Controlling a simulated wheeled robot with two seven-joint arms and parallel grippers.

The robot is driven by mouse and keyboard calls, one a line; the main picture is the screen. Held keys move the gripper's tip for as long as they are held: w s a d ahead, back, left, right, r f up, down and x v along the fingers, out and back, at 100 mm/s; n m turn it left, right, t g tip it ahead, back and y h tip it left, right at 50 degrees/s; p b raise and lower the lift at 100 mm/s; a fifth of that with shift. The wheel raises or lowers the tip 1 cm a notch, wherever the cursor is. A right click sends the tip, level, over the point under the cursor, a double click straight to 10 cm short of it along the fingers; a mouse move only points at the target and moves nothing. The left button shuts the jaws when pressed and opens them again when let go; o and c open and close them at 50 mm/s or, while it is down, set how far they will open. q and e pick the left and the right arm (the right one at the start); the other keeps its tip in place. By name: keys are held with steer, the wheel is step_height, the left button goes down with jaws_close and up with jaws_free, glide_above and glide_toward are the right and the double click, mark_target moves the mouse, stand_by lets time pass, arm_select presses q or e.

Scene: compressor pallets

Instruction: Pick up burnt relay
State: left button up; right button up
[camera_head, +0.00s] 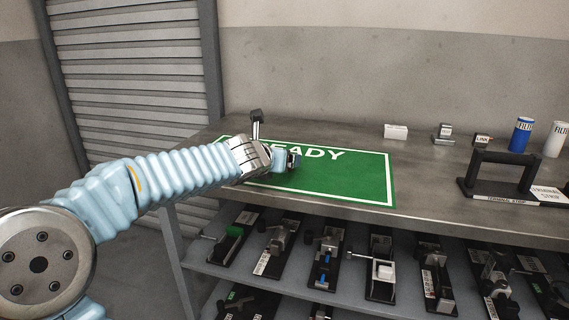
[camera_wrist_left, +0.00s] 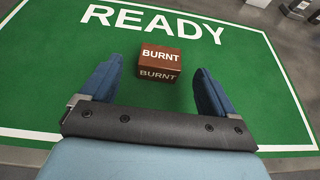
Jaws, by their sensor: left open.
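The burnt relay (camera_wrist_left: 159,63) is a small brown box with white "BURNT" lettering on its top and front faces. It rests on the green READY mat (camera_head: 352,178), which lies on the grey table. My left gripper (camera_wrist_left: 160,92) is open above the mat, and its two blue fingers stand to either side of the relay's near end. In the head view my left gripper (camera_head: 290,159) hides the relay. My right gripper is not in view.
A white box (camera_head: 396,132), small labelled parts (camera_head: 443,132), a blue filter can (camera_head: 521,134), a white filter can (camera_head: 555,139) and a black terminal strip stand (camera_head: 502,172) are on the table's right side. The shelf below holds several fixtures (camera_head: 383,270). A dark upright lever (camera_head: 257,122) shows behind my wrist.

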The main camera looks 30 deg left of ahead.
arm_select(q)
steer(key=x, duration=0.5)
steer(key=shift+f, duration=0.1)
steer(key=c, duration=1.1)
steer(key=shift+o, duration=0.2)
